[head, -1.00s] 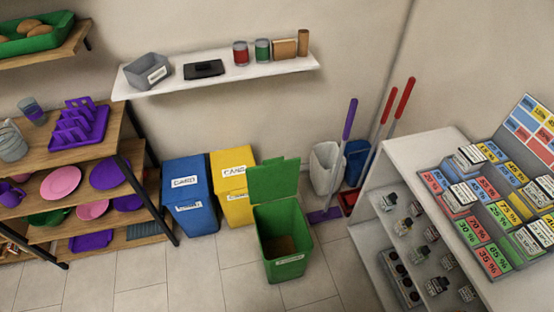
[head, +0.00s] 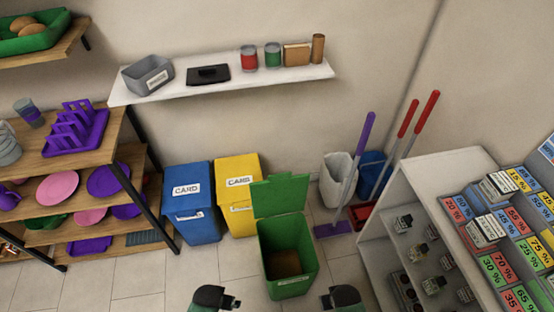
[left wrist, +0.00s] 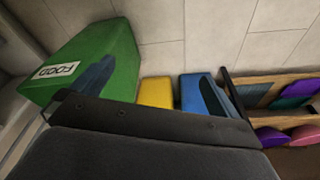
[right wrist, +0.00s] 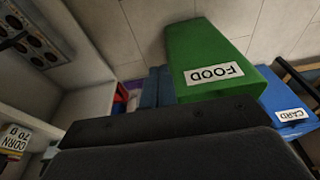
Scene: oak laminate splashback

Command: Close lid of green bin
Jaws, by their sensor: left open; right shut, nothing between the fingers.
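The green bin (head: 286,262) stands on the floor in the middle of the head view. Its lid (head: 279,194) is raised upright at the back, and a brown bottom shows inside. The left wrist view shows the bin's green side (left wrist: 105,62) with a FOOD label; the right wrist view shows it too (right wrist: 205,45). My left gripper (left wrist: 155,88) is open and empty; in the head view it is low, left of the bin's front. My right gripper (right wrist: 159,86) is shut and empty, low and right of the bin's front in the head view.
A blue bin (head: 190,218) and a yellow bin (head: 238,205) stand behind and left of the green one. A broom (head: 352,185) and a white bucket (head: 335,175) stand behind right. Wooden shelves (head: 90,213) are left, a white display unit (head: 400,205) right.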

